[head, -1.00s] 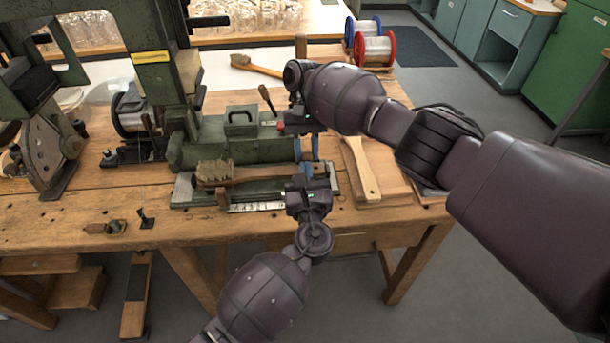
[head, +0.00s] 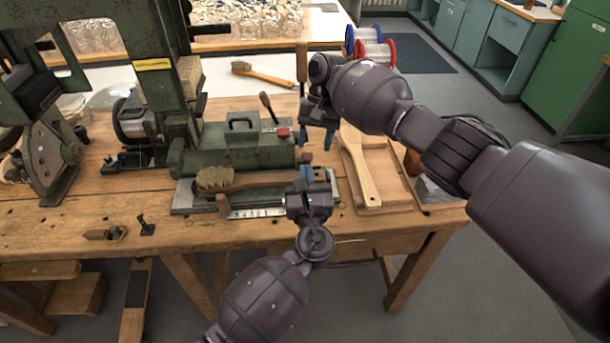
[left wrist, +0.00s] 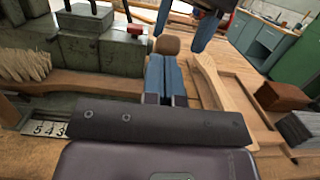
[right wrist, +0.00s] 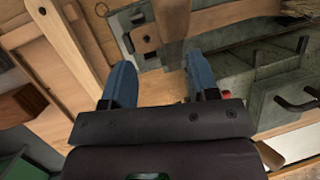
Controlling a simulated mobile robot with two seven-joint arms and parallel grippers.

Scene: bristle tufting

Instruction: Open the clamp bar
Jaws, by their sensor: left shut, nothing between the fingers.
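The green machine (head: 232,150) on the bench carries a low bail handle, a dark upright lever (head: 268,105) and a red knob (head: 284,132). I cannot tell for certain which part is the clamp bar. A brush (head: 232,181) with pale bristles lies along the machine's front. My left gripper (head: 307,172) is shut and empty by the handle's right end; its blue fingers (left wrist: 164,75) are together below a rounded wooden end (left wrist: 167,45). My right gripper (head: 319,137) is open just behind it; its fingers (right wrist: 160,80) stand apart, with a brown upright piece (right wrist: 172,20) beyond their gap.
A wooden paddle (head: 358,170) lies on a board (head: 392,185) to the right. A second brush (head: 262,74) lies behind the machine. Wire spools (head: 373,50) stand at the back right. A numbered scale (left wrist: 45,128) sits at the machine's front.

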